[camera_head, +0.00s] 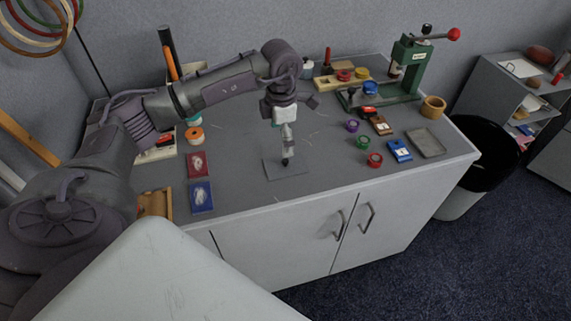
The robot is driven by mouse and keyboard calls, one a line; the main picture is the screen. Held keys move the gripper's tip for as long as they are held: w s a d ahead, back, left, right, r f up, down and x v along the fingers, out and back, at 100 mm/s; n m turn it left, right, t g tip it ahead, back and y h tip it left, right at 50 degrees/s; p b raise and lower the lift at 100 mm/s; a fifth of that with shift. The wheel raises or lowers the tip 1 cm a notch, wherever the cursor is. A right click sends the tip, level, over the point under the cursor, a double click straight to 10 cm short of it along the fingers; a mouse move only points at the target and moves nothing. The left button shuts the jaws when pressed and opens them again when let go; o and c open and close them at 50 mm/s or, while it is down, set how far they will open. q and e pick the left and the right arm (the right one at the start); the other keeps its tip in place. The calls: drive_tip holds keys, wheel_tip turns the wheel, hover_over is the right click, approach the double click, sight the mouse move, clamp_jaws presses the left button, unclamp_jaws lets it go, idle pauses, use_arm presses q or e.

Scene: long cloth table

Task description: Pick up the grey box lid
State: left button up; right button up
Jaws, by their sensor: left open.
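My left arm reaches in from the left, and its gripper (286,160) points down over the table, open. Its fingertips are at or just above a thin flat grey square (272,171) on the grey tabletop. Whether they touch it is too small to tell. A shallow grey rectangular piece with a raised rim (426,142) lies at the right end of the table and looks like a box lid. I cannot tell for certain which of the two grey pieces is the lid. My right gripper is not in view.
The table (245,195) has coloured rings, a blue card-like piece (399,150) and a green press (406,72) on its right. Red (197,164) and blue (201,197) patches lie left of the gripper. A black bin (485,150) stands beyond the right edge.

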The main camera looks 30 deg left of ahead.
use_arm(q)
hover_over(281, 167)
wheel_tip(281, 167, down, 4)
drive_tip(key=shift+d+f, duration=0.1)
drive_tip(key=shift+d, duration=0.05)
drive_tip(key=f+p, duration=0.2)
drive_tip(key=f, duration=0.2)
drive_tip(key=shift+a+f, duration=0.15)
drive_tip(key=shift+a, duration=0.05)
drive_tip(key=shift+w+f, duration=0.1)
drive_tip(key=shift+f, duration=0.35)
clamp_jaws()
